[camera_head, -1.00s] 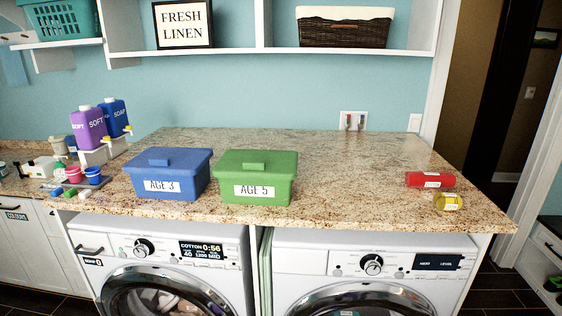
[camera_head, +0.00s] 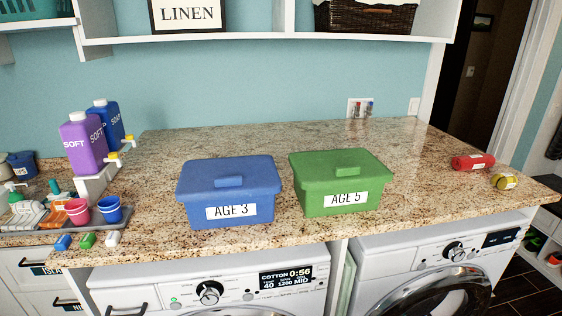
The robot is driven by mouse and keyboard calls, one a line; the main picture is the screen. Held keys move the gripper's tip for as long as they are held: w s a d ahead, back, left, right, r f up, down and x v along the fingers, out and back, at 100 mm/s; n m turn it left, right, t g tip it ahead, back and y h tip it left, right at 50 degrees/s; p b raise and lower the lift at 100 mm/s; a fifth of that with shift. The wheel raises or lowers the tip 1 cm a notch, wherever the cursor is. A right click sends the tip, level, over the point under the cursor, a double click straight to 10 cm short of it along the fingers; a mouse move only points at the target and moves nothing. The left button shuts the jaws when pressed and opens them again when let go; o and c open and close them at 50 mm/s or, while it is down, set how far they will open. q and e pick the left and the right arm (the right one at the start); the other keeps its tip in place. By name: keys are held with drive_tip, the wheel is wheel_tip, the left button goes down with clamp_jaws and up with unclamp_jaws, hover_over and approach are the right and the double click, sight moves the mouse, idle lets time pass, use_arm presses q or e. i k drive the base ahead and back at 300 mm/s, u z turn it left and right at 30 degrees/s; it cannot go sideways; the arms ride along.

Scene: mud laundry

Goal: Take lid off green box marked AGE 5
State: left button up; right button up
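The green box (camera_head: 338,200) marked AGE 5 stands on the granite counter, right of centre in the head view. Its green lid (camera_head: 340,164), with a raised block handle (camera_head: 346,168) on top, is on the box. The label faces me. Neither of my grippers is in view.
A blue box (camera_head: 230,200) marked AGE 3 stands close to the left of the green box. A red container (camera_head: 473,162) and a yellow one (camera_head: 504,181) lie at the counter's right end. Bottles and cups crowd the left.

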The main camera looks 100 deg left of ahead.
sight(314, 170)
drive_tip(key=k, duration=0.35)
drive_tip(key=u, duration=0.85)
